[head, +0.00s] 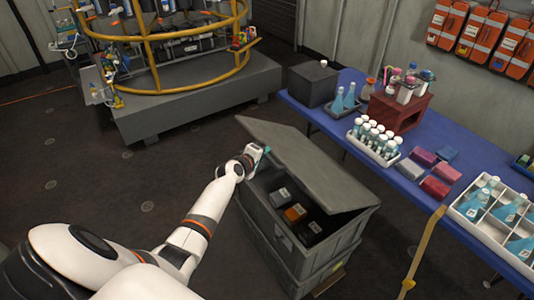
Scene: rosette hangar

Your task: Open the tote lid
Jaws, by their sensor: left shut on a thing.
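The grey tote (284,241) stands on the floor at the middle right, next to the blue table. Its grey lid (308,163) is tilted up, hinged along the far right side, so the tote is partly open. My left gripper (263,152) is at the lid's near left edge, shut on it; the fingertips are small and partly hidden. Inside the tote are dark boxes and an orange-topped box (295,213). My right gripper is not in view.
A blue table (398,184) runs along the right with bottles, a white vial rack (375,144), coloured blocks and a divided white tray (494,227). A yellow-railed round rig (160,60) stands at the back left. The dark floor between is clear.

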